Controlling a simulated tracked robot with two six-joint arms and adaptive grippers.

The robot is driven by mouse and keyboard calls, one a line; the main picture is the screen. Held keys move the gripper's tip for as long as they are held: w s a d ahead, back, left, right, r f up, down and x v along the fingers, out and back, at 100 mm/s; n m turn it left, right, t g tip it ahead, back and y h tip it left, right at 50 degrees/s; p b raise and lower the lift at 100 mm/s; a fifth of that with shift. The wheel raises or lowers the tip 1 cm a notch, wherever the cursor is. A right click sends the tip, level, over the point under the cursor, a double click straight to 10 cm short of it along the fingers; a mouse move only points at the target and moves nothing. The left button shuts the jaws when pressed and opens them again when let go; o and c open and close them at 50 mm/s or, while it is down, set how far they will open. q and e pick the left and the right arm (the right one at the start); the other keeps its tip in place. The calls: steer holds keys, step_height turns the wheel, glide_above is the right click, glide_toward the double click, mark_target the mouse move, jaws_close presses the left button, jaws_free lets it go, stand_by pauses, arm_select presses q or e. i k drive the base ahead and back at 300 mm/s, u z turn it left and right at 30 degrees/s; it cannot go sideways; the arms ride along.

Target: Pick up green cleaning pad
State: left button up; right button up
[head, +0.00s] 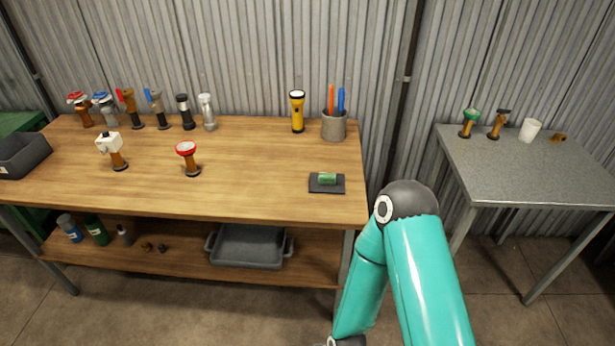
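The green cleaning pad (327,178) is a small green block. It lies on a flat dark tray (315,187) near the right front of the wooden workbench (240,185). A teal arm of mine stands at the lower right, in front of the gap between the two tables. Its elbow is close to the bench's right front corner, and its lower end runs out of the bottom of the picture. Neither of my grippers shows. Nothing covers the pad.
A red-topped valve fitting (187,158), a yellow flashlight (297,111) and a grey pen cup (334,125) stand on the bench. More fittings line its back left. A grey tray (250,247) is on the lower shelf. A grey table (540,175) stands right.

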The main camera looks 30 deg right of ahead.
mark_target(325, 178)
steer(key=u, duration=0.1)
steer(key=i, duration=1)
steer(key=z, duration=0.65)
